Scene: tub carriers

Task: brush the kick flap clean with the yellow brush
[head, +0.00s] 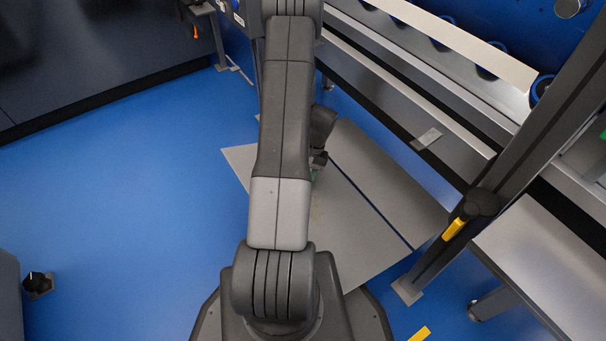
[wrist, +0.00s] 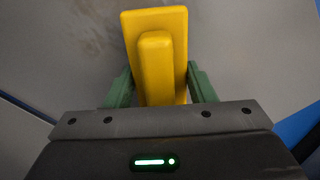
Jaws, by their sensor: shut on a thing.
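The yellow brush (wrist: 158,65) is held between the green fingers of my gripper (wrist: 160,88) in the wrist view, its back and raised grip facing the camera. Its bristles are hidden. Grey plate surface with brownish smudges (wrist: 90,40) lies beyond the brush. In the head view, a flat grey panel (head: 350,240), which looks like the kick flap, lies low over the blue floor with a faint brownish patch. My gripper (head: 318,167) is over its upper part, mostly hidden by my arm. I cannot tell whether the bristles touch the panel.
A second grey panel (head: 385,180) lies alongside, across a narrow gap. A metal rack (head: 430,80) runs along the upper right. A dark post (head: 500,165) with a yellow handle (head: 454,229) stands at right. Blue floor (head: 120,190) is open at left.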

